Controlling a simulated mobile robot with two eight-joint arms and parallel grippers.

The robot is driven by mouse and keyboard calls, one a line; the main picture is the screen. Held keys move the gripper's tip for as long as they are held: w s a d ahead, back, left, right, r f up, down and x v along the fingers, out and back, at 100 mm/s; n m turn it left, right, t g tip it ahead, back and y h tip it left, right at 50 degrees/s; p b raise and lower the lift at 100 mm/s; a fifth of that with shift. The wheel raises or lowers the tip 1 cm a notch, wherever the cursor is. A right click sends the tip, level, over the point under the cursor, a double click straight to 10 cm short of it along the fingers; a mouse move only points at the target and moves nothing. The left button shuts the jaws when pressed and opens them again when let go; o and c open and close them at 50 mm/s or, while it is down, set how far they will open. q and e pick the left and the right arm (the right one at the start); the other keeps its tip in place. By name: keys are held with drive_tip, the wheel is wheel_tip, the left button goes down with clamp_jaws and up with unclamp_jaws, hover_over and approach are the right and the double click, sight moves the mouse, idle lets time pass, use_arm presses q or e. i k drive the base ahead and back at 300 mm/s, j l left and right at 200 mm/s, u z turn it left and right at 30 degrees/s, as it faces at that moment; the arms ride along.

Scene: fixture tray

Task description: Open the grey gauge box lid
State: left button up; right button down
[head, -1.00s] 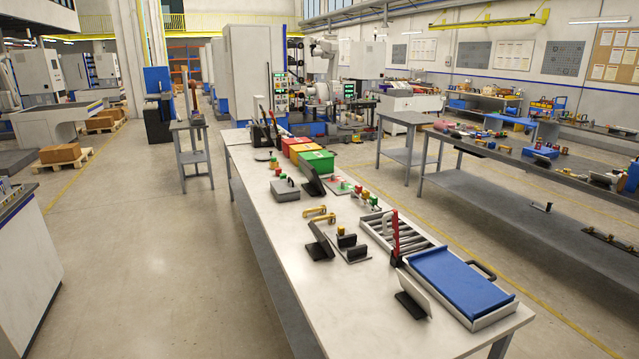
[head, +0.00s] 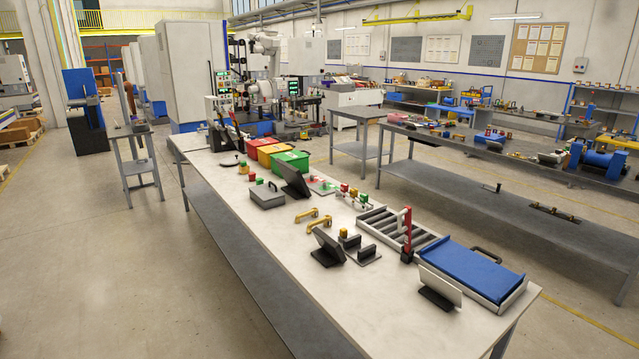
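A small grey box (head: 267,197) sits on the long workbench in the head view, left of the middle of the picture. Its flat grey lid looks shut. A dark tilted panel (head: 294,180) stands just to its right, close beside it. Neither of my grippers shows in the head view.
The long workbench (head: 222,208) also holds red, yellow and green bins (head: 290,160), yellow handles (head: 313,218), a dark stand (head: 328,248), a roller tray with a blue pad (head: 470,267) and a red upright post (head: 407,232). Open floor (head: 120,270) lies to the left.

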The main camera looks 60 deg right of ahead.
sight(268, 192)
drive_tip(key=i+l+z, duration=0.15)
drive_tip(key=i+z, duration=0.3)
drive_tip(key=i, duration=0.25)
drive_tip(key=i+j+z, duration=0.1)
drive_tip(key=i+z, duration=0.3)
drive_tip(key=i, duration=0.3)
drive_tip(key=i+z, duration=0.45)
drive_tip(key=i, duration=1.1)
drive_tip(key=i+z, duration=0.1)
drive_tip(key=i, duration=0.7)
